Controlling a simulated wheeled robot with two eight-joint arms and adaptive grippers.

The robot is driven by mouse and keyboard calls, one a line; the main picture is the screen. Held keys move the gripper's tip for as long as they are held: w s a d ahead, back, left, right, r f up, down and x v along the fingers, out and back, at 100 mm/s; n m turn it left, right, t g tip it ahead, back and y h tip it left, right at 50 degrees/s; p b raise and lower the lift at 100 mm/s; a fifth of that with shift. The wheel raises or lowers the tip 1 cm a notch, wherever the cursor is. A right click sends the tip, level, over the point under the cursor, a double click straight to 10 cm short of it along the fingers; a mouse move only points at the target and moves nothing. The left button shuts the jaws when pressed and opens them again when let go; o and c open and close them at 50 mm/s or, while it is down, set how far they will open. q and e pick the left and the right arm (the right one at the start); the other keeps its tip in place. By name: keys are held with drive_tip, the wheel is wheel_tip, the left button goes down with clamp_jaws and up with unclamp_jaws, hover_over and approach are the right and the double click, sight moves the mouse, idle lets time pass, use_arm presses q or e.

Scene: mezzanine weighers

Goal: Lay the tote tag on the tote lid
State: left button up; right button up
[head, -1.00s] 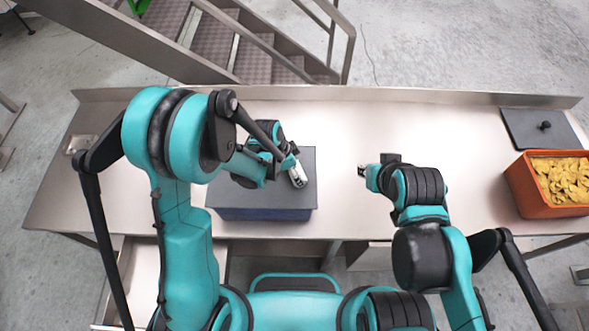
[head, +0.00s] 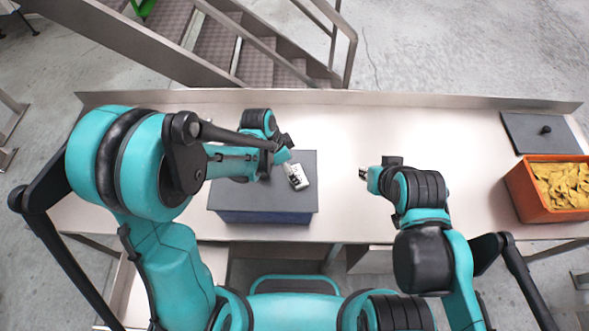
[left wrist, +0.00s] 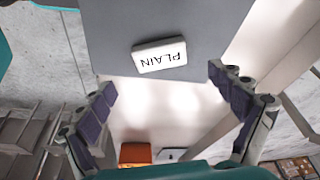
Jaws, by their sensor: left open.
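The white tote tag (left wrist: 160,57), lettered PLAIN, lies on the grey tote lid (left wrist: 115,28) near one edge in the left wrist view. In the head view the tag (head: 297,177) is tilted on the right part of the lid (head: 250,197), which covers the blue tote (head: 262,217). My left gripper (left wrist: 163,85) is open and empty, its fingers spread and apart from the tag. In the head view it is at the tag's upper left, partly hidden by its arm. My right gripper (head: 363,173) is over the bench right of the tote; its finger opening is too small to tell.
A dark lid with a knob (head: 545,129) lies behind the bin. A raised rim (head: 400,97) runs along the bench's back; stairs stand beyond.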

use_arm(q)
drive_tip(key=s+a+r+n+t+y, duration=0.1)
drive_tip(key=s+a+r+n+t, duration=0.2)
drive_tip(key=s+a+r+n, duration=0.2)
drive_tip(key=s+a+r+n+t+y, duration=0.2)
drive_tip(key=s+a+r+n, duration=0.4)
drive_tip(key=a+r+n, duration=0.2)
wheel_tip(320, 180, up, 4)
drive_tip(key=shift+a+r+n+t+p, duration=0.1)
drive_tip(key=shift+a+n+t+p, duration=0.25)
drive_tip(key=shift+a, duration=0.9)
drive_tip(key=shift+f, duration=0.2)
